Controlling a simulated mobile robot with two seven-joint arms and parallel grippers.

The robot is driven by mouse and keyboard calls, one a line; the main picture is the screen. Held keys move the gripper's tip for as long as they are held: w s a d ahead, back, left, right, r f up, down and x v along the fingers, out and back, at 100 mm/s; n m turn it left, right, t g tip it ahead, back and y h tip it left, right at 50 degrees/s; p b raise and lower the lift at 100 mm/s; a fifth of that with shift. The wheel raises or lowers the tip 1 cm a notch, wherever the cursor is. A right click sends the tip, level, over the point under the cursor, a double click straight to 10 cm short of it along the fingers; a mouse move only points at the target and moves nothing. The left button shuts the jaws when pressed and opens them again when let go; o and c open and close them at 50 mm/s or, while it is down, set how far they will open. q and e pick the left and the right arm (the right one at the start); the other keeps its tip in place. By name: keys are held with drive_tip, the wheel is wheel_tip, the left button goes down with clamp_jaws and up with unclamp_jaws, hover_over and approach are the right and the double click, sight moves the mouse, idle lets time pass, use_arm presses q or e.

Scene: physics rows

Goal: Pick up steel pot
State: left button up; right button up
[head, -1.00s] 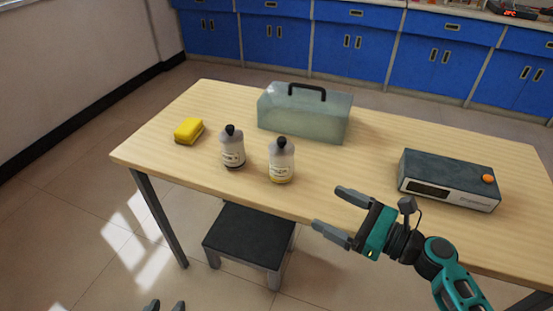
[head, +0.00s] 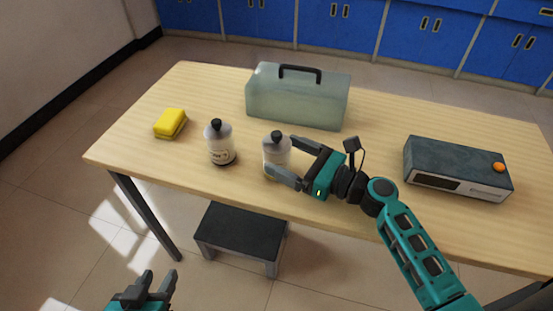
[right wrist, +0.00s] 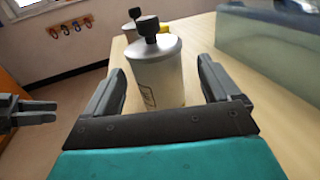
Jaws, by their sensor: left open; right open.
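No steel pot can be made out in either view. Two grey bottles with black caps stand upright on the table: a left bottle (head: 220,148) and a right bottle (head: 276,146). My right gripper (head: 281,156) is open, with its fingers at either side of the right bottle. In the right wrist view the right bottle (right wrist: 157,75) stands between the open fingers, with a gap on both sides. My left gripper (head: 160,281) is open and empty, low at the bottom left, in front of the table.
The wooden table (head: 330,160) also holds a yellow sponge (head: 170,122) at the left, a translucent case with a black handle (head: 298,97) at the back and a dark box with an orange knob (head: 458,167) at the right. A black-topped stool (head: 240,230) stands at the table's front.

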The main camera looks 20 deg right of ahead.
sight(268, 149)
drive_tip(key=x, duration=0.5)
drive_tip(key=shift+a+f, duration=0.1)
drive_tip(key=shift+a, duration=0.05)
drive_tip(key=shift+c, duration=0.2)
drive_tip(key=c, duration=1.2)
